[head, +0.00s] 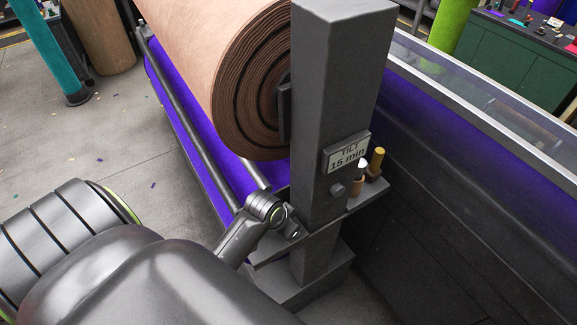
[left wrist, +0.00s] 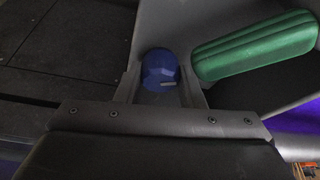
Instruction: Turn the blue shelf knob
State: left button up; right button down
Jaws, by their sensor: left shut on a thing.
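The blue shelf knob (left wrist: 160,66) shows in the left wrist view as a faceted blue knob with a short pale mark near its lower edge. My left gripper (left wrist: 160,88) has a finger on each side of it and is shut on it. In the head view my left gripper (head: 291,228) is at the near end of the grey shelf (head: 369,198), beside the post. The knob cannot be made out in the head view. My right gripper is in neither view.
A dark grey post (head: 332,100) with a sign (head: 347,154) reading "TILT 15 min" stands beside the shelf. A yellow-topped tool (head: 377,158) and a white-tipped one (head: 359,178) stand on the shelf. A big brown felt roll (head: 215,60) lies behind. A green ribbed cylinder (left wrist: 255,46) is right of the knob.

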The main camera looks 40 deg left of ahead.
pick_arm(q)
jog(key=m+h, duration=0.1)
jog(key=m, duration=0.2)
jog(key=m+g+h, duration=0.1)
jog(key=m, duration=0.2)
jog(key=shift+w+a, duration=0.1)
jog(key=shift+a, duration=0.1)
jog(key=m+g, duration=0.1)
jog(key=m, duration=0.2)
jog(key=m+g+h, duration=0.1)
jog(key=m, duration=0.1)
jog(key=shift+w+m, duration=0.15)
jog(key=shift+m, duration=0.25)
jog(key=shift+a, duration=0.1)
jog(key=o, duration=1)
jog(key=shift+r, duration=0.1)
jog(key=shift+a+r+b, duration=0.15)
jog(key=shift+r+b, duration=0.1)
jog(key=shift+b, duration=0.1)
jog(key=b+v, duration=0.2)
jog(key=v, duration=0.9)
jog(key=shift+a+b, duration=0.2)
jog(key=shift+b, duration=0.1)
